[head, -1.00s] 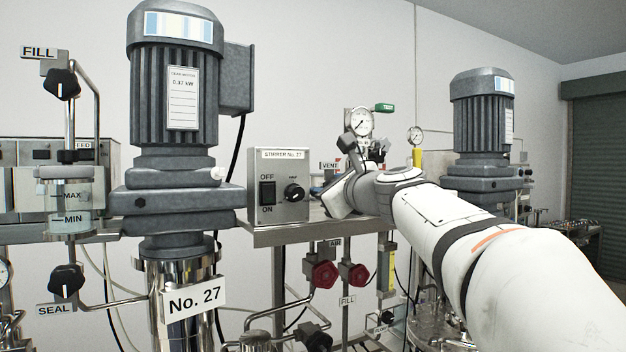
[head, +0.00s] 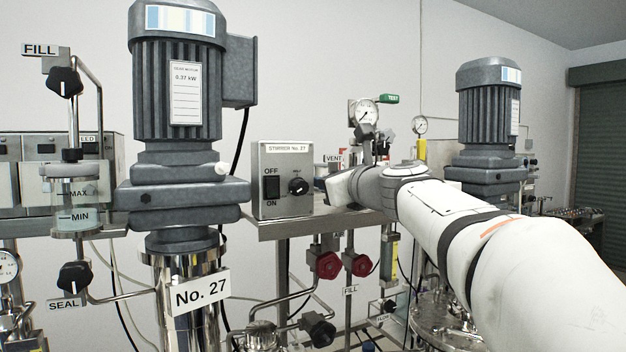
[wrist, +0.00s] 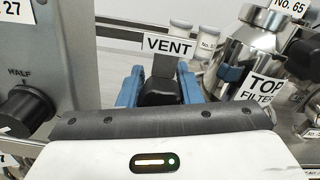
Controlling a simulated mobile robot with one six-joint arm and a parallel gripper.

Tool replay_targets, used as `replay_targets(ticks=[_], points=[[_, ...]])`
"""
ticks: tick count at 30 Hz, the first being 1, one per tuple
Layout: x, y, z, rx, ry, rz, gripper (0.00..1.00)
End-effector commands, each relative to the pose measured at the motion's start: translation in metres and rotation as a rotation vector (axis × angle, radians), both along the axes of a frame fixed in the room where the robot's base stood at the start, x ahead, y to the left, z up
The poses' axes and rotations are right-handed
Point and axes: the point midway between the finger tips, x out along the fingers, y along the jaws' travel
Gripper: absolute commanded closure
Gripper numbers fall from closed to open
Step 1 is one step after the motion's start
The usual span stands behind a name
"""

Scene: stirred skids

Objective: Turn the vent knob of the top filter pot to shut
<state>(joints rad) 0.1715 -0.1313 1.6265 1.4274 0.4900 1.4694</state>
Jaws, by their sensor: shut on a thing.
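In the wrist view the black vent knob (wrist: 160,88) sits below the VENT label (wrist: 168,45). My gripper (wrist: 158,82) is shut on it, with one blue finger on each side. The top filter pot's TOP FILTER label (wrist: 262,87) shows to the right, beside shiny metal parts. How far the knob is turned cannot be told.
The stirrer box (head: 286,180) with its switch and dial stands close left of my wrist; its dial (wrist: 25,105) shows in the wrist view. A pressure gauge (head: 365,113) stands behind my wrist. Red valve knobs (head: 327,264) hang below the shelf.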

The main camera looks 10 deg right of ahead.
Motion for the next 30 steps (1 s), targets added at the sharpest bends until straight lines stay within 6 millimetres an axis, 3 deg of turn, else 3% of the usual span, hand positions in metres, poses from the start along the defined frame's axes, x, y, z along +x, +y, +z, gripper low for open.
replay_targets(ticks=[2, 3, 10, 20, 30], points=[[0.0, 0.0, -0.001, 0.001, 0.003, 0.0, 0.91], [0.0, 0.0, -0.001, 0.001, 0.003, 0.0, 0.66], [0.0, 0.0, 0.0, 0.0, 0.0, 0.001, 0.47], [-0.006, -0.002, 0.0, -0.001, -0.003, 0.0, 0.47], [-0.058, -0.019, -0.002, 0.0, -0.002, -0.003, 0.47]])
